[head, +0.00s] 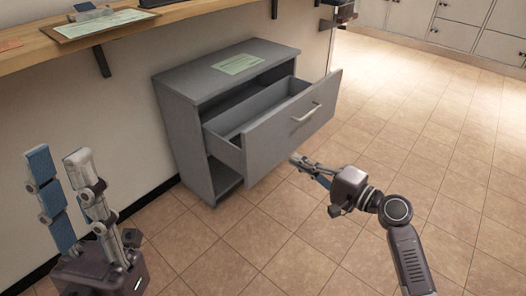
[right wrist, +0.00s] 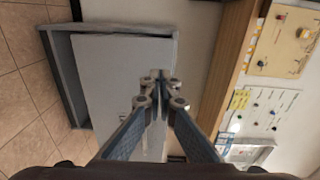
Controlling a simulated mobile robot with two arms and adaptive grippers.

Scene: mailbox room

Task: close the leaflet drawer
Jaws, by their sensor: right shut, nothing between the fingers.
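The leaflet drawer (head: 292,122) is a grey drawer pulled well out of a grey cabinet (head: 183,138) in the head view. Its front has a pale bar handle (head: 307,112). The drawer's inside looks empty where I can see it. My right gripper (head: 296,160) is shut and empty, low in front of the drawer front and apart from it as far as I can tell. In the right wrist view the shut fingertips (right wrist: 158,76) overlap the grey drawer front (right wrist: 118,70). My left gripper (head: 58,156) is open and empty at the lower left, away from the cabinet.
A green sheet (head: 238,64) lies on the cabinet top. A wooden counter (head: 158,22) runs along the wall above, with a clipboard (head: 100,24) on it. The tiled floor (head: 410,130) to the right of the cabinet is clear. White cupboards (head: 455,30) stand at the back right.

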